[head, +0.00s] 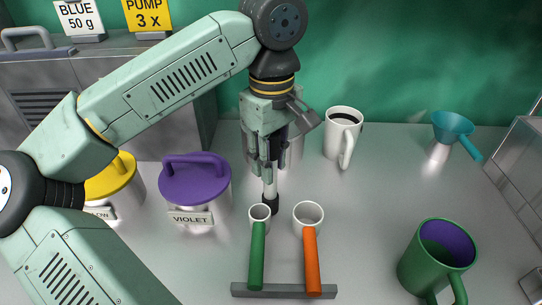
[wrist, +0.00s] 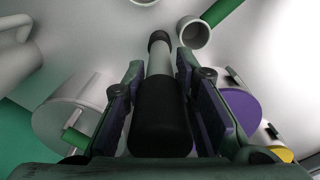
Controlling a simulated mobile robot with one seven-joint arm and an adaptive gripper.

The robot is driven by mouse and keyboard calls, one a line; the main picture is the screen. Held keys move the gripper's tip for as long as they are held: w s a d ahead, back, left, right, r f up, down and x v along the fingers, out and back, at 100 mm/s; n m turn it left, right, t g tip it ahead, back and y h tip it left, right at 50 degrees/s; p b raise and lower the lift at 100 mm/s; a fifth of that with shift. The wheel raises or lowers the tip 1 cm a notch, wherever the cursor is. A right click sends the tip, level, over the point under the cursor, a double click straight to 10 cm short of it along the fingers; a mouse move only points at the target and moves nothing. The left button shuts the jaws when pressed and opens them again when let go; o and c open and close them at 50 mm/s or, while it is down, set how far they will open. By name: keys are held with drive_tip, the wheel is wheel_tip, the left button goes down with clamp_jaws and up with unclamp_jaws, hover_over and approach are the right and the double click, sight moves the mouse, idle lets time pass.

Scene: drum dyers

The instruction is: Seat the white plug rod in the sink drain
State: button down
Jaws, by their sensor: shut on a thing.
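My gripper (head: 267,165) is shut on the white plug rod (head: 270,188), in the middle of the head view. The rod points down, close to upright, with a black tip at its lower end. The tip appears close to the worktop, just behind the green-handled scoop; I cannot tell whether it touches. In the wrist view, the rod (wrist: 159,62) runs out between the fingers from a thick black grip to its black end. I cannot make out the sink drain in either view.
Green (head: 257,255) and orange (head: 310,262) scoops lie on a grey bar in front. Violet-lidded (head: 195,180) and yellow-lidded (head: 110,178) canisters stand left. A white mug (head: 343,135), teal funnel (head: 452,125) and green mug (head: 436,262) stand right. The counter right of centre is clear.

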drive_tip(key=shift+f+b, duration=0.3)
drive_tip(key=c, duration=1.3)
unclamp_jaws()
drive_tip(key=shift+r, duration=0.15)
